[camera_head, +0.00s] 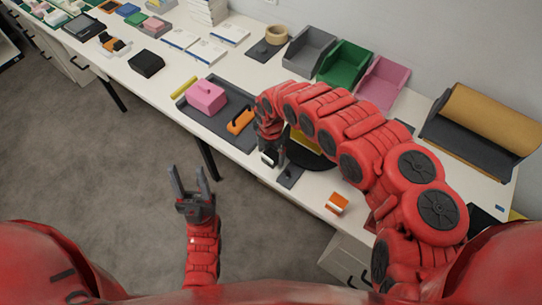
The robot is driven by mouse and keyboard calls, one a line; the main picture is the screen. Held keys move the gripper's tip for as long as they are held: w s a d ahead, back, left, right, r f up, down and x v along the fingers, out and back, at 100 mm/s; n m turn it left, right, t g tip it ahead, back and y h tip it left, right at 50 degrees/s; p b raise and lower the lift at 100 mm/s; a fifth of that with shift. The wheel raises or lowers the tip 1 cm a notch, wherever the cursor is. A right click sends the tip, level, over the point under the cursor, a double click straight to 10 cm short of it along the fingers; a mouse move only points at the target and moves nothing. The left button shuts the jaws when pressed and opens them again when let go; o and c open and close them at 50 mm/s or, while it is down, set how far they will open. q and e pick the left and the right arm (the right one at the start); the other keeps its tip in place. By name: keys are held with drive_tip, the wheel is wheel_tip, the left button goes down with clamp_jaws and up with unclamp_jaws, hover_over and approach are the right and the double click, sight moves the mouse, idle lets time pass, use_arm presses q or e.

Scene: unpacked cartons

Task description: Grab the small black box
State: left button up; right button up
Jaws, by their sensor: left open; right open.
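A small black box (146,63) sits on the white table (165,90), left of the dark tray and near the front edge. My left gripper (189,176) is open and empty, with its fingers up, over the floor in front of the table and well apart from the box. My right gripper (275,160) is open and points down close to the table's front edge, right of the dark tray. It is far to the right of the black box. My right arm partly hides the table behind it.
The dark tray (222,122) holds a pink box (206,97) and an orange-handled item (240,121). Grey (309,50), green (345,62) and pink (381,84) bins stand along the wall. White booklets (181,39) lie behind the black box. An orange box (337,203) is at the right front.

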drive_tip(key=shift+f, duration=0.35)
drive_tip(key=c, duration=1.4)
drive_tip(key=shift+o, duration=0.2)
drive_tip(key=shift+r, duration=0.15)
